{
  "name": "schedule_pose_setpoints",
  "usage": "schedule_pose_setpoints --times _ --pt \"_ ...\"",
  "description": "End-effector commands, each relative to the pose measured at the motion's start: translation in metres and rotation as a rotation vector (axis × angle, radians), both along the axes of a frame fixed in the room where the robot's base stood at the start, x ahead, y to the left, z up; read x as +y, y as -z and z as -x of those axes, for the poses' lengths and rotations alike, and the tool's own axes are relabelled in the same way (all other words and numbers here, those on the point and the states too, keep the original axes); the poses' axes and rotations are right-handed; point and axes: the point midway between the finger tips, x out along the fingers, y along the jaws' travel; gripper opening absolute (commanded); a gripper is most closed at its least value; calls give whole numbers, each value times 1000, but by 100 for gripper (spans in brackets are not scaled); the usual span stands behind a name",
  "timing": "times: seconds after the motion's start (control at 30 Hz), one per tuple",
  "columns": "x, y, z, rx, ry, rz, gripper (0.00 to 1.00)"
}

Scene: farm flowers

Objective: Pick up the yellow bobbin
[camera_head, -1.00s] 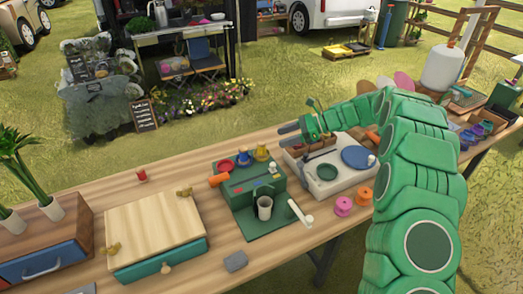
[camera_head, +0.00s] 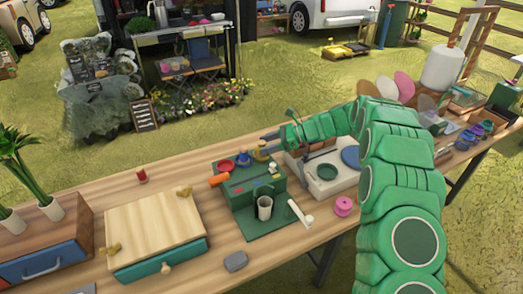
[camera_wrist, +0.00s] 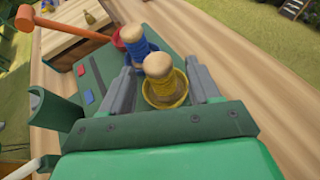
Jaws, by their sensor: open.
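In the head view the yellow bobbin (camera_head: 261,152) is at the back right of the green box, partly hidden by my gripper (camera_head: 272,147). In the wrist view my gripper (camera_wrist: 162,85) is open, with one grey finger on each side of the yellow bobbin. I cannot tell whether either finger touches it. A blue bobbin (camera_wrist: 137,48) stands just beyond, close to the yellow one and overlapping it in view.
A metal cup (camera_head: 264,207) stands in front. A white case (camera_head: 335,182) is to the right, with a pink spool (camera_head: 343,206) before it.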

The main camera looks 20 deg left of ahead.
Motion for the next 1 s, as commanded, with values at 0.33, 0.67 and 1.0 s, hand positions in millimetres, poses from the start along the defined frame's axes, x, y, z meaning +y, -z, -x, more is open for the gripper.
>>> schedule_pose_setpoints --times 0.33,0.67,1.0 --pt "6 3 2 0 -1 0 55" --pt "6 3 2 -1 -1 0 5" --pt "7 0 2 -1 -1 0 3"
